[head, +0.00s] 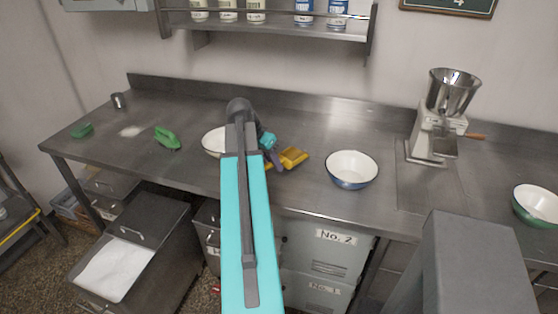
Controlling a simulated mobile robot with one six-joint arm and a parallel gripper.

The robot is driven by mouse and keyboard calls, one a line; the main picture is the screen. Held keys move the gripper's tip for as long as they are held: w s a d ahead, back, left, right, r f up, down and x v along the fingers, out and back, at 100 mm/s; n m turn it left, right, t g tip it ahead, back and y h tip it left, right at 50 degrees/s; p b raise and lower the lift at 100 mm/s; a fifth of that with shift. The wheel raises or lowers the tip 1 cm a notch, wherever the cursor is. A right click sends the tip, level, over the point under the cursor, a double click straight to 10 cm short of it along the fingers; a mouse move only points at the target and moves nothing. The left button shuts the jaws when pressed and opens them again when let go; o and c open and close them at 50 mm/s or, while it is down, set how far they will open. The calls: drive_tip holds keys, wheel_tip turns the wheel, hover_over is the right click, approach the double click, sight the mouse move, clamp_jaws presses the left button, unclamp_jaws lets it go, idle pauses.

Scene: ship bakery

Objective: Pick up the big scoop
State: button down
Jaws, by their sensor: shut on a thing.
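A yellow scoop (293,157) is at the end of my arm, over the steel counter, between two bowls. My gripper (275,161) is at the left end of this scoop and is shut on it. The arm hides part of the gripper and of the scoop's left end. I cannot tell whether the scoop rests on the counter or is slightly raised. A green scoop (168,138) lies on the counter further left, and a smaller green item (82,130) lies near the left end.
A blue-rimmed white bowl (352,169) stands right of the yellow scoop, and a white bowl (213,141) is partly behind my arm. A mill (441,120) and a green bowl (537,204) are further right. A metal cup (118,101) and white powder (131,131) are left. A shelf (270,30) hangs above.

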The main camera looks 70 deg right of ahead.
drive_tip(key=a+b, duration=0.2)
drive_tip(key=a, duration=0.7)
drive_tip(key=shift+a+r, duration=0.15)
drive_tip(key=shift+r, duration=0.3)
drive_tip(key=shift+w, duration=0.1)
drive_tip(key=c, duration=2.3)
unclamp_jaws()
clamp_jaws()
